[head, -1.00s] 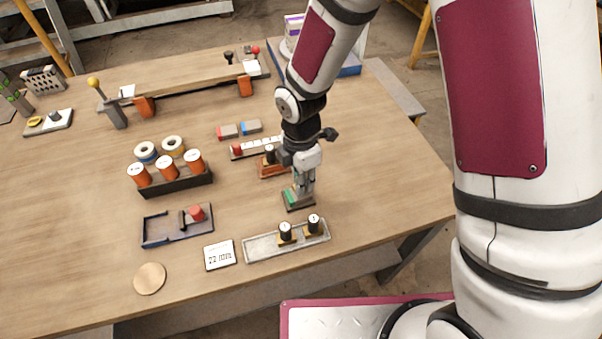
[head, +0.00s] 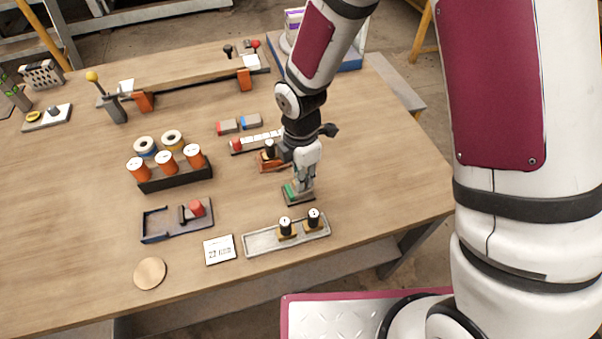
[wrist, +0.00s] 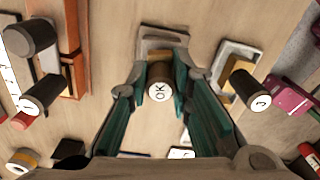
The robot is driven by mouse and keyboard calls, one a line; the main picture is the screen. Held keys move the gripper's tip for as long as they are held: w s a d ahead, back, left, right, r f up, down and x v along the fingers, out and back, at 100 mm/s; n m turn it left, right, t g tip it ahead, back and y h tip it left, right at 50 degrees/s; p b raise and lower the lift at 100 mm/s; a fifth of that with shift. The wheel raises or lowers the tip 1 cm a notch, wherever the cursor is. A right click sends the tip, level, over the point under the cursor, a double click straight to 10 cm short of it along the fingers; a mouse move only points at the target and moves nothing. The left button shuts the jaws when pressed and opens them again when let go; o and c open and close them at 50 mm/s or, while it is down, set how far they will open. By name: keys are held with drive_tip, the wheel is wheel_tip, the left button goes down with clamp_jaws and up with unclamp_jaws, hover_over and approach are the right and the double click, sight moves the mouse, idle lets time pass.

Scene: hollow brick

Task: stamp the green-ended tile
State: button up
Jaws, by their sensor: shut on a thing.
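My gripper (head: 301,184) is shut on a dark stamp with a white "OK" top (wrist: 159,91), which shows between the teal fingers in the wrist view. Whether the stamp face touches the tile is too small to tell. An orange-brown block (head: 270,166) with a black-handled stamp (head: 269,149) is just behind the gripper.
A grey tray (head: 262,243) with two upright stamps (head: 285,226) lies in front of the gripper. A red-ended tile (head: 228,128) and blue-ended tile (head: 251,122) lie behind. A card (head: 219,250) and a round disc (head: 150,273) are front left. The right table edge is clear.

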drive_tip(key=shift+f, duration=0.5)
idle(1.2)
drive_tip(key=shift+r+p, duration=1.7)
drive_tip(key=shift+r, duration=1.85)
